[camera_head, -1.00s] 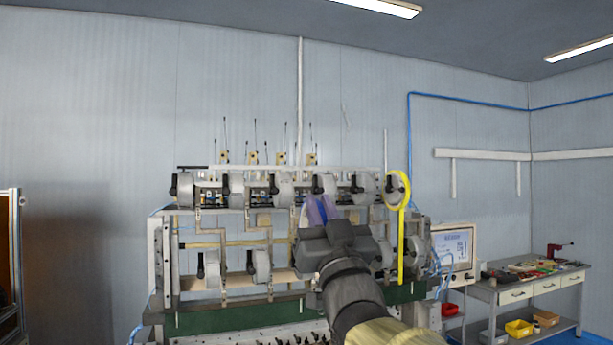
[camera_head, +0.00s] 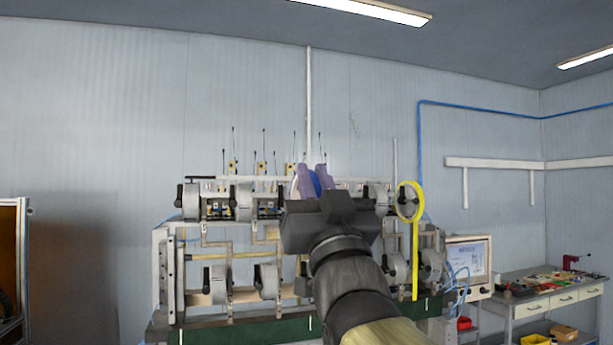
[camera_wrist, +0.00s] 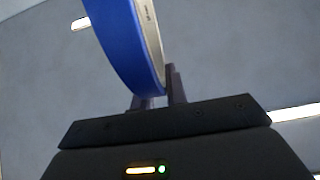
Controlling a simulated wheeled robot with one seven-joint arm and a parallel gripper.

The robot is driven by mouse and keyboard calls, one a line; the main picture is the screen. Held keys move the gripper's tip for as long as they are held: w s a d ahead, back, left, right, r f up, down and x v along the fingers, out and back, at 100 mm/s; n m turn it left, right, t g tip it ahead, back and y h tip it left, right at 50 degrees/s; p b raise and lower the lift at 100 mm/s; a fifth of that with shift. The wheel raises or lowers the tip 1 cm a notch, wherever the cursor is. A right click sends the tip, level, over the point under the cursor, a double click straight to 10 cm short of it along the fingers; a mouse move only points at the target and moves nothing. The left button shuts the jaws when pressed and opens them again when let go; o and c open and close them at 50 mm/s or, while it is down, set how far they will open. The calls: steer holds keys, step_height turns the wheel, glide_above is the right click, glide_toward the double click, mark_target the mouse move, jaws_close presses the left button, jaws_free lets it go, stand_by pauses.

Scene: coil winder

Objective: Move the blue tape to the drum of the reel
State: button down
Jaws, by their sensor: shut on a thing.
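My gripper (camera_head: 315,180) is raised in front of the coil winder's upper row of reels. It is shut on the blue tape (camera_wrist: 128,40), a wide blue roll with a pale inner ring. In the wrist view the fingers pinch the roll's lower edge. In the head view only a little of the blue tape (camera_head: 314,184) shows between the purple fingers. Grey reel drums (camera_head: 243,201) sit in an upper row and a lower row on the machine. My gripper and wrist hide the middle of the upper row. Which drum is meant cannot be told.
A yellow tape wheel (camera_head: 409,201) with a hanging yellow strip is at the machine's right end. Thin upright rods (camera_head: 264,150) rise above the upper row. A monitor (camera_head: 468,262) and a workbench (camera_head: 550,290) with tools stand at the right.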

steer(key=w+a+p, duration=0.3)
steer(key=w+p, duration=0.5)
steer(key=w, duration=0.5)
steer(key=shift+w+a+p, duration=0.2)
steer(key=shift+a+p, duration=0.15)
steer(key=shift+a, duration=0.05)
stand_by(0.4)
steer(key=shift+w+b, duration=0.15)
steer(key=shift+b, duration=0.4)
steer(key=shift+w+a, duration=0.1)
steer(key=shift+w, duration=0.05)
stand_by(0.5)
steer(key=shift+w+a, duration=0.15)
steer(key=shift+a, duration=0.05)
steer(key=w+a+p, duration=0.2)
steer(key=w, duration=0.5)
steer(key=shift+w, duration=0.3)
stand_by(1.0)
steer(key=shift+w, duration=0.15)
stand_by(0.4)
